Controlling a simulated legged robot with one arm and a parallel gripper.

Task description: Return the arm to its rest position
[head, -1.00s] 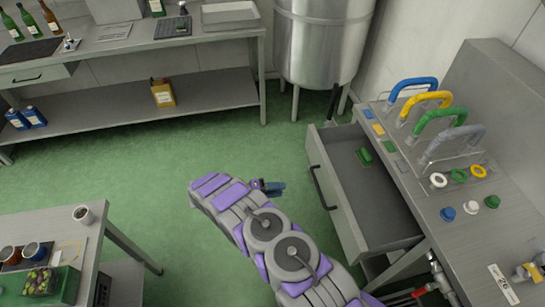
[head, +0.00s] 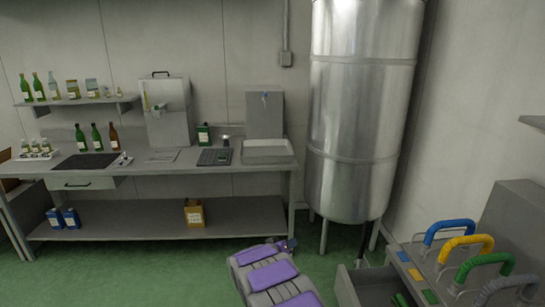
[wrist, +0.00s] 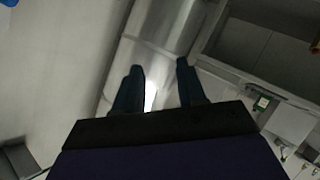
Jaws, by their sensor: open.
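My arm, grey with purple panels, shows at the bottom middle of the head view, folded upward in the picture. My gripper (wrist: 160,82) shows in the wrist view with its two dark fingers apart and nothing between them. In the head view only a small dark part of the gripper (head: 288,245) shows past the arm's end, so its fingers cannot be made out there. The steel tank (wrist: 158,45) lies beyond the fingers in the wrist view.
The steel tank (head: 362,120) stands behind my arm. A workbench (head: 160,177) with bottles and a tray is at the back left. At right, a grey drawer (head: 350,290) stands open below a panel with coloured handles (head: 450,230). Green floor (head: 130,270) is clear at left.

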